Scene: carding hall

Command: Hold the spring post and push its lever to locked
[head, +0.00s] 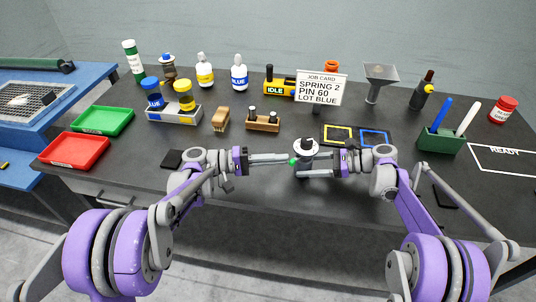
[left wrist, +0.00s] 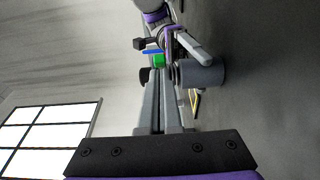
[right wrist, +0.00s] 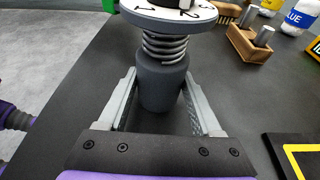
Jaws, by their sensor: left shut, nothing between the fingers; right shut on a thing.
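The spring post (head: 305,152) stands upright near the front middle of the table. It has a dark grey cylindrical base (right wrist: 162,85), a coil spring (right wrist: 165,45) and a white marked disc (right wrist: 172,12) with a black knob on top. A green lever tip (head: 293,161) shows at its left side; it also shows in the left wrist view (left wrist: 158,60). My right gripper (head: 301,168) is shut on the post's base, one finger on each side. My left gripper (head: 287,158) is shut and empty, its tips at or very near the green tip; contact is unclear. The lever's pivot is hidden.
A job card (head: 320,88) stands behind the post. A yellow and a blue frame (head: 374,138) lie behind my right wrist. A brown wooden block with pins (head: 262,123) is behind my left fingers. A green pen holder (head: 440,140) stands right. The table's front edge is close.

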